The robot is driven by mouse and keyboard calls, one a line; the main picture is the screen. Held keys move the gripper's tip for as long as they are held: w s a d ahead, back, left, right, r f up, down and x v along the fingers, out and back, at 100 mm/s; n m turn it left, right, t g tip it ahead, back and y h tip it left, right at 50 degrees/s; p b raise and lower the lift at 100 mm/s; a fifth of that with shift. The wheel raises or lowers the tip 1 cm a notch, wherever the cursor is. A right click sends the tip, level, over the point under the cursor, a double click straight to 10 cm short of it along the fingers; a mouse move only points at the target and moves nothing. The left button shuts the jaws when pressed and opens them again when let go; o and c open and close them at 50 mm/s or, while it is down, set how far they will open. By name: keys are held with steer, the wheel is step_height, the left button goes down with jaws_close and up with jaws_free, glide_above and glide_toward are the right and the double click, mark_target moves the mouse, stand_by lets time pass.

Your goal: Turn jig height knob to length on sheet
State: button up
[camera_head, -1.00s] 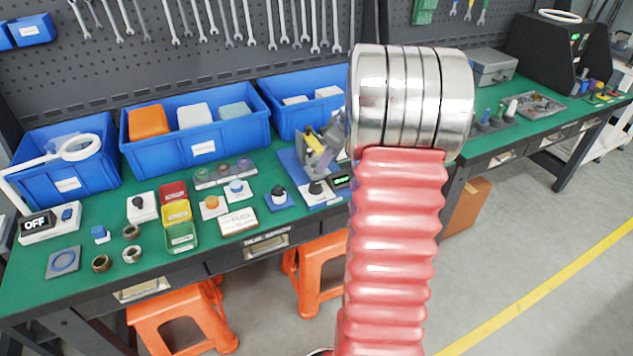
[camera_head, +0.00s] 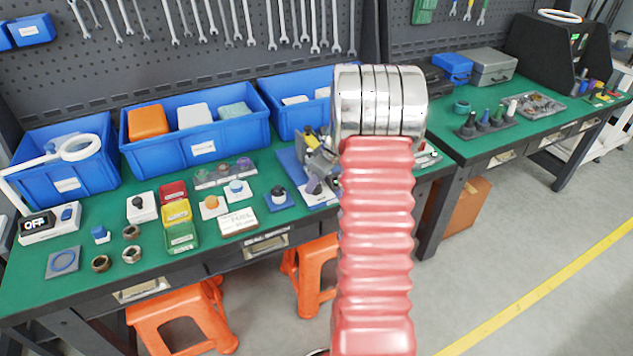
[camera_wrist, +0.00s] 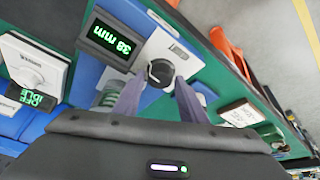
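In the wrist view, the black jig knob (camera_wrist: 160,72) sits on a white plate (camera_wrist: 178,48). Beside it, a black display (camera_wrist: 110,42) reads "38 mm" in green. My gripper (camera_wrist: 158,82) is open, its two fingers at either side of the knob's near edge; I cannot tell whether they touch it. In the head view, the jig (camera_head: 310,160) stands on its blue base at the front bench, partly behind my arm, and its knob and display are hidden there. A white card with print (camera_head: 238,222) lies on the bench; its text is too small to read surely.
A white box with a dial (camera_wrist: 30,68) and an "IDLE" display (camera_wrist: 30,97) are at the left in the wrist view. A blue block with a black knob (camera_head: 279,196) lies left of the jig. Blue bins (camera_head: 195,120) line the back. Orange stools (camera_head: 180,315) stand below.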

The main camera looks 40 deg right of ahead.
steer(key=c, duration=0.8)
steer(key=shift+m+h, duration=0.3)
steer(key=shift+m, duration=0.3)
steer(key=shift+m+h, duration=0.6)
steer(key=shift+m, duration=0.9)
steer(key=shift+a+m+g+h, duration=0.1)
steer(key=shift+m+g+h, duration=0.25)
steer(key=shift+m, duration=0.75)
steer(key=shift+m+g+h, duration=0.15)
steer(key=shift+m+h, duration=0.3)
steer(key=shift+m, duration=0.65)
steer(key=shift+w+a+m+g+h, duration=0.1)
steer(key=shift+m+g+h, duration=0.2)
steer(key=shift+m, duration=0.85)
steer(key=shift+w+m+g+h, duration=0.1)
steer(key=shift+m+g+h, duration=0.2)
steer(key=shift+m, duration=0.85)
steer(key=shift+m+g+h, duration=0.3)
steer(key=shift+m+g, duration=0.5)
steer(key=shift+m, duration=1.2)
